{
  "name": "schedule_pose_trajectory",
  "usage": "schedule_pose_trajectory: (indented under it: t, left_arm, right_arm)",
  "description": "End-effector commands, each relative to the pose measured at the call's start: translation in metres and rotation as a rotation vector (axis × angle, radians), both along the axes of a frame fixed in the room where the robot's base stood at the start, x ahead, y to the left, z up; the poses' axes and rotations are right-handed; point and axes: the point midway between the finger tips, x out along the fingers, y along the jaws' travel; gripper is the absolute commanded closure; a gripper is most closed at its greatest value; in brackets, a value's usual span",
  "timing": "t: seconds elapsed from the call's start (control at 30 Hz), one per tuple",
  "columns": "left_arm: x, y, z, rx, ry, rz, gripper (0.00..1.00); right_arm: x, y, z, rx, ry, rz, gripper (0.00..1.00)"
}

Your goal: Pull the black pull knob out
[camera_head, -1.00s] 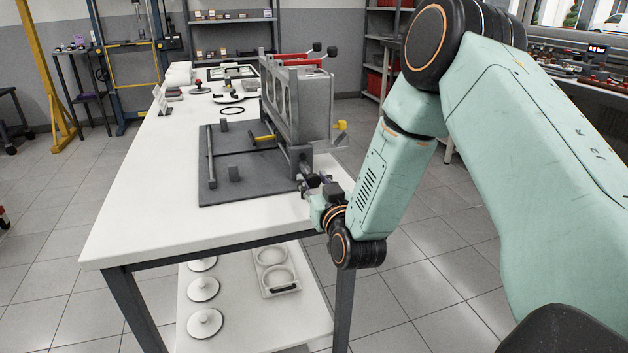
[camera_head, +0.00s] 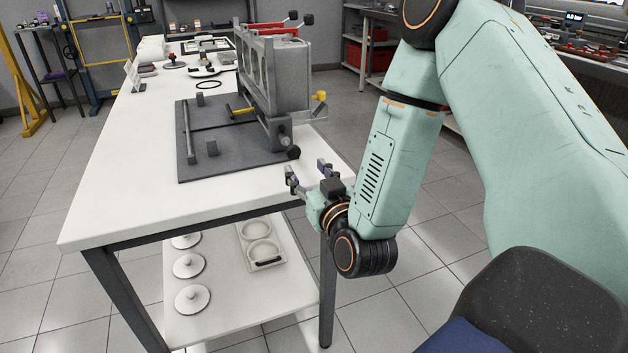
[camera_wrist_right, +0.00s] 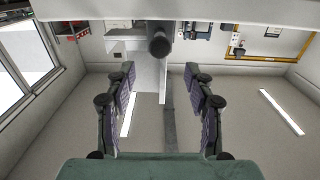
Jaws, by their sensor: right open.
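The black pull knob (camera_head: 293,153) is a small round knob at the lower near end of the grey metal fixture (camera_head: 278,80). In the right wrist view the knob (camera_wrist_right: 158,46) is in the upper middle, beyond the fingertips and roughly centred between them. There is a clear gap between the fingertips and the knob. My left gripper is out of view.
The fixture stands on a dark grey plate (camera_head: 220,166) on the white table (camera_head: 130,185). It has red levers with black balls on top and a yellow knob (camera_head: 320,96) at its right. A lower shelf (camera_head: 230,305) holds round white parts. Floor is clear right of the table.

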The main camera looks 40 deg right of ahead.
Motion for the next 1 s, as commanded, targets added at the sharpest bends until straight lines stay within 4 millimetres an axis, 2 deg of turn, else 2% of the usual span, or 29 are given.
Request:
schedule_pose_trajectory:
  t: [0.1, 0.3, 0.87, 1.0]
  left_arm:
    - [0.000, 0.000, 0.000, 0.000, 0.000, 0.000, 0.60]
    - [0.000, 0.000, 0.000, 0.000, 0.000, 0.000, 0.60]
    - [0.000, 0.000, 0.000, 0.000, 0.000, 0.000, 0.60]
    - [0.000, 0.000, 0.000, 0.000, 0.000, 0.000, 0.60]
  right_arm:
    - [-0.017, 0.004, -0.001, 0.002, 0.003, 0.001, 0.47]
    - [-0.030, 0.008, -0.001, 0.000, 0.001, 0.000, 0.47]
    - [-0.031, 0.008, 0.000, 0.002, 0.000, 0.000, 0.47]
    - [-0.031, 0.012, -0.016, 0.055, 0.063, 0.019, 0.47]
